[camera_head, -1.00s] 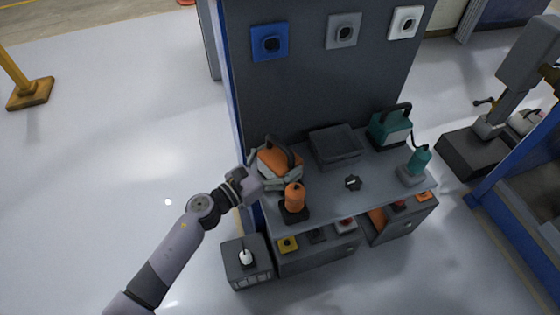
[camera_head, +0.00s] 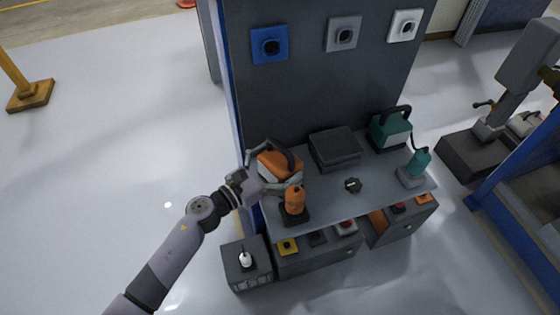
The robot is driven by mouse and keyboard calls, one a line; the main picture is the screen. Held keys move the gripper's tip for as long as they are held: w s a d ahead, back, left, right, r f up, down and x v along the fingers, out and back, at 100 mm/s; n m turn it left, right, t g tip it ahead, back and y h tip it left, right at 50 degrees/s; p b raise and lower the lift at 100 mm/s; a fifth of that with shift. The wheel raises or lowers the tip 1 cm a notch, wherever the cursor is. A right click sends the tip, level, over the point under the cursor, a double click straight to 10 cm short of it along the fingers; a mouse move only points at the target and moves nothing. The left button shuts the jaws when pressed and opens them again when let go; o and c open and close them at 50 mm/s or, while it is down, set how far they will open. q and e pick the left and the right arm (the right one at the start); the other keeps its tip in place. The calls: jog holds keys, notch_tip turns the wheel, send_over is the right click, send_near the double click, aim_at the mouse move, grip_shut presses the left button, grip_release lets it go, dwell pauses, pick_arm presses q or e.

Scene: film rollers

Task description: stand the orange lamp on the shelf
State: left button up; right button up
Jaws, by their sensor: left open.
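The orange lamp (camera_head: 272,166), a boxy body with a dark arched handle, is at the left end of the grey shelf top (camera_head: 335,200). My left gripper (camera_head: 283,163) is open, with its fingers spread on either side of the lamp. Whether they touch it, and whether the lamp's underside rests on the surface, I cannot tell, as the fingers hide part of it. My right gripper is out of view.
An orange tool (camera_head: 295,199) on a dark base stands close in front of the lamp. Free surface lies front centre.

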pick_arm(q)
jog(key=b+v, duration=0.3)
jog(key=v, duration=0.9)
jog(key=w+a+f+n+t+y, duration=0.25)
jog(key=a+f+n+y, duration=0.3)
jog(key=f+n, duration=0.6)
jog(key=s+a+f+n+g+y, duration=0.1)
jog(key=s+a+f+n+y, duration=0.15)
jog(key=f+n, duration=0.4)
jog(key=s+a+f+n+g+y, duration=0.1)
jog(key=s+a+f+n, duration=0.25)
jog(key=f, duration=0.55)
jog(key=s+a+f+n+g+y, duration=0.2)
jog(key=a+f+n, duration=0.1)
jog(key=f+n, duration=0.35)
jog(key=s+f+n+g+y, duration=0.1)
jog(key=s+f+n+g, duration=0.2)
jog(key=s, duration=0.7)
jog(key=s+f+n+g+y, duration=0.1)
jog(key=s+f+n+g, duration=0.2)
jog(key=s+f+n, duration=0.4)
jog(key=s+f+n+g, duration=0.3)
jog(key=s+f+n, duration=0.2)
jog(key=s, duration=1)
notch_tip(320, 180, down, 4)
jog(key=shift+r+n+y, duration=0.1)
jog(key=shift+n+y, duration=0.2)
jog(key=shift+y, duration=0.1)
jog(key=shift+s+d, duration=0.1)
